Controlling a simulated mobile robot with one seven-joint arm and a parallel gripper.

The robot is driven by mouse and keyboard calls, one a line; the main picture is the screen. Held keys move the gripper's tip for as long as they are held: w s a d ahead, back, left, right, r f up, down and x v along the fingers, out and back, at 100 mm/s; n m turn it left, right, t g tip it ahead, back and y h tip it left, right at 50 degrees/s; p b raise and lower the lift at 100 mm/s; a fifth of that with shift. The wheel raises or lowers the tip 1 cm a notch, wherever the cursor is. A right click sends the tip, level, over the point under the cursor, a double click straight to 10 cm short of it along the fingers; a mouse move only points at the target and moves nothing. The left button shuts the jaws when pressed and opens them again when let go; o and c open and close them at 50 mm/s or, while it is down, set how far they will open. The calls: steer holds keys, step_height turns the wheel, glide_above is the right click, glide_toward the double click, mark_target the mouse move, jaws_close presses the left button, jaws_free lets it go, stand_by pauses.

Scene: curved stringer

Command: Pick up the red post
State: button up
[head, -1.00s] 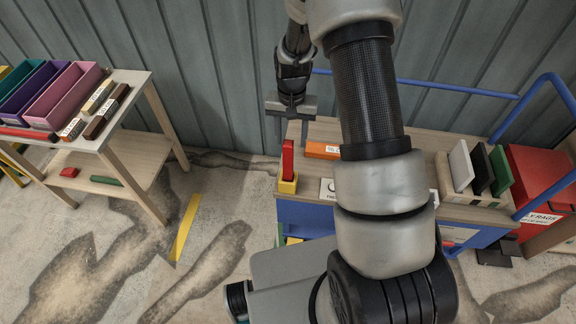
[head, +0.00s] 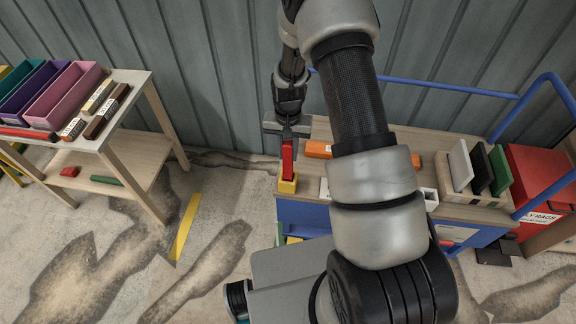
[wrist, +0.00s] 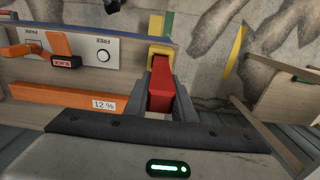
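The red post (head: 288,161) stands upright in a yellow holder (head: 288,185) at the left end of the workbench cart. It also shows in the wrist view (wrist: 160,92), with the yellow holder (wrist: 160,54) beyond it. My gripper (head: 288,146) is above the holder, its fingers down on either side of the post's upper part. In the wrist view, the fingers (wrist: 163,92) lie close against both sides of the post, with no clear gap. The post's lower end is hidden inside the holder.
An orange bar (head: 318,149) lies on the cart top just right of the post. Upright white, black and green panels (head: 480,168) stand in a rack at the right. A blue rail (head: 440,87) runs behind. A side table (head: 140,82) with bins stands apart at left.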

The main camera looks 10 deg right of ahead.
jaws_close()
